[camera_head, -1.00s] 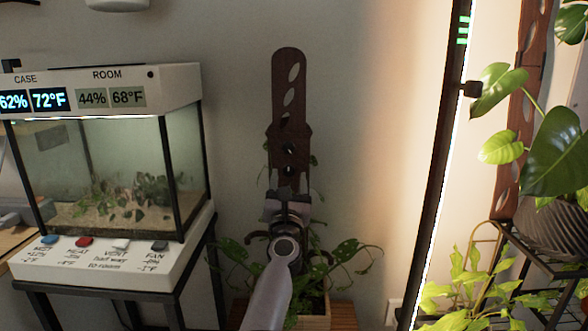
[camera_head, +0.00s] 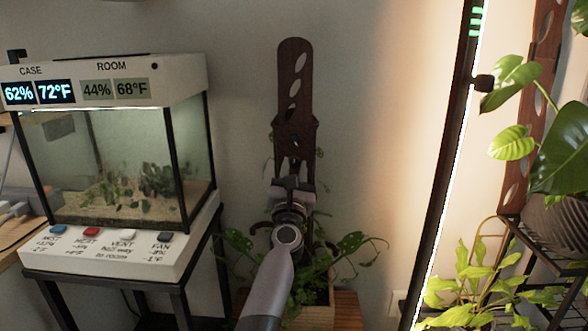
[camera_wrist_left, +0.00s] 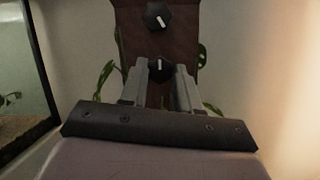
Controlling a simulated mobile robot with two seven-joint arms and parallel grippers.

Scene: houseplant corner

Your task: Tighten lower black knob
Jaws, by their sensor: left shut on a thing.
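A dark brown slotted plank (camera_head: 295,75) stands upright against the wall behind the plant pot. In the left wrist view two black knobs with white pointer marks sit on it, one above the other. The upper knob (camera_wrist_left: 157,16) is free. The lower black knob (camera_wrist_left: 160,67) is between the fingers of my left gripper (camera_wrist_left: 160,74), which is shut on it. In the head view my left gripper (camera_head: 293,172) reaches up to the plank and hides the lower knob.
A glass terrarium (camera_head: 115,160) on a white base with coloured buttons stands at the left. A potted plant (camera_head: 318,290) is below my gripper. A tall lit lamp post (camera_head: 447,160) and leafy plants (camera_head: 552,150) stand at the right.

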